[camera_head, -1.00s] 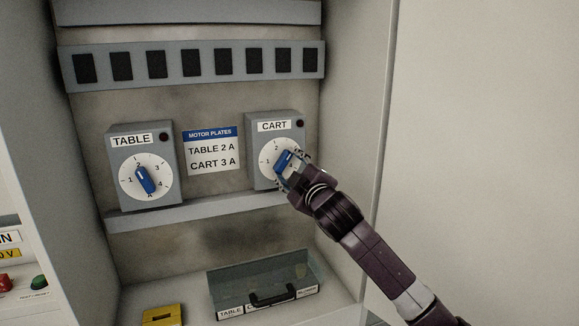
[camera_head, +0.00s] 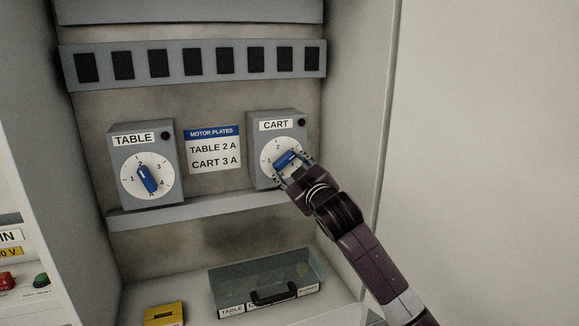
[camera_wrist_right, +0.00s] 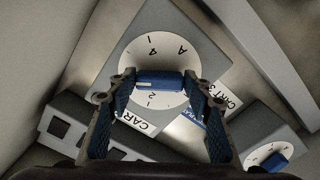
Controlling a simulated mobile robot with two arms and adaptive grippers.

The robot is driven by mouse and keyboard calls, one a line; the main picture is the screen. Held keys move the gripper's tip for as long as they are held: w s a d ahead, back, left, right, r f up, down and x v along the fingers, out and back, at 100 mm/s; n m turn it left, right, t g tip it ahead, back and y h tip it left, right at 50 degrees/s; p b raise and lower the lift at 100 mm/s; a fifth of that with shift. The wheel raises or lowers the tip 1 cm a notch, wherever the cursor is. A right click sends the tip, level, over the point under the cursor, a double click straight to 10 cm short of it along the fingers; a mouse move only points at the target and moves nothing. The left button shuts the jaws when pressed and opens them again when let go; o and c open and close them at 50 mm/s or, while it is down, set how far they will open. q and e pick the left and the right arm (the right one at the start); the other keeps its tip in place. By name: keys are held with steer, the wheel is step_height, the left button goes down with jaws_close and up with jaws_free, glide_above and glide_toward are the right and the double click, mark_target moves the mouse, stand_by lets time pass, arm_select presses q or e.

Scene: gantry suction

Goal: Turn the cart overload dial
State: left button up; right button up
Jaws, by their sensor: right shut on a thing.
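The cart overload box (camera_head: 262,181) is grey, with a CART label, a dark round lamp and a white dial (camera_head: 269,148). Its blue knob (camera_head: 283,161) has a white mark toward its right, slightly raised end. My right gripper (camera_head: 293,166) is shut on this knob, coming from the lower right. In the right wrist view, the blue knob (camera_wrist_right: 160,81) lies across between the fingers of my right gripper (camera_wrist_right: 159,84). The white mark is at its left end. The 2, 4 and A show; the number at the mark is hidden. My left gripper is not in view.
The TABLE overload box (camera_head: 116,192) stands left, its blue knob (camera_head: 148,179) near upright. Between the boxes a motor plates sign (camera_head: 213,149) reads TABLE 2 A, CART 3 A. Below are a ledge (camera_head: 200,208), a clear tray (camera_head: 232,287) and a yellow block (camera_head: 162,315). A cabinet wall is close right.

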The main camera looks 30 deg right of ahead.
steer(key=shift+d+r, duration=0.1)
steer(key=shift+r, duration=0.4)
steer(key=o, duration=0.8)
steer(key=shift+o, duration=1.4)
steer(key=shift+w+f, duration=0.1)
steer(key=shift+f, duration=0.05)
steer(key=shift+o, duration=0.4)
steer(key=shift+f, duration=0.25)
steer(key=v, duration=1.2)
